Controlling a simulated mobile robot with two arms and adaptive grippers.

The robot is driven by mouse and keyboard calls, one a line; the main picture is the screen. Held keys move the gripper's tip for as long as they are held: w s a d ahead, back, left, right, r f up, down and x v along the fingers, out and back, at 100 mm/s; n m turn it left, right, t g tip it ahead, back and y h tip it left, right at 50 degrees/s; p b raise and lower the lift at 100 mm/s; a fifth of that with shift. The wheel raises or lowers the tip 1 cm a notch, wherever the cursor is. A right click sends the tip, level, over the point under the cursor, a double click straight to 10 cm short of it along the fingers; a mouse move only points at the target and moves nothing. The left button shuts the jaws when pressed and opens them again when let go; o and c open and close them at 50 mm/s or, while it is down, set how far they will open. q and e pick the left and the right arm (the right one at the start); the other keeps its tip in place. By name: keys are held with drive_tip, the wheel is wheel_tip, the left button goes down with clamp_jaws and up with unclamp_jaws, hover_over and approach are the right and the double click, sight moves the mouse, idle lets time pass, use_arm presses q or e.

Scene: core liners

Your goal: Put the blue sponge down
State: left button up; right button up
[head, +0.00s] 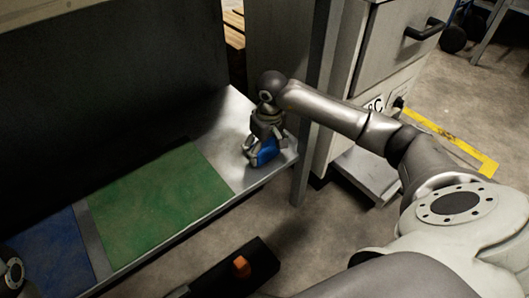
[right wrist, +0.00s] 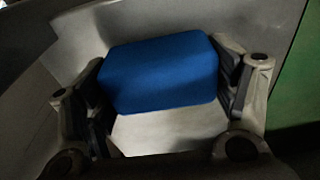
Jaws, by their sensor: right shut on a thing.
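The blue sponge (head: 266,151) is at the right end of the metal shelf, on or just above its bare grey surface; I cannot tell if it touches. My right gripper (head: 256,153) is shut on the sponge, with its arm reaching in from the right. In the right wrist view the blue sponge (right wrist: 160,73) sits between the two fingers of the right gripper (right wrist: 165,85), which press on its two ends. At the lower left edge of the head view a small part of my left arm shows; its gripper is not visible.
The shelf (head: 225,125) holds a green mat (head: 160,200) in the middle and a blue mat (head: 50,255) at left. A dark panel rises behind. A grey drawer cabinet (head: 390,50) and a shelf post (head: 303,165) stand at right. A black object with an orange part (head: 241,267) is in front.

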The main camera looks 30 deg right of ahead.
drive_tip(key=shift+f, duration=0.15)
drive_tip(key=shift+f, duration=0.1)
drive_tip(key=o, duration=1.1)
drive_tip(key=shift+c, duration=0.2)
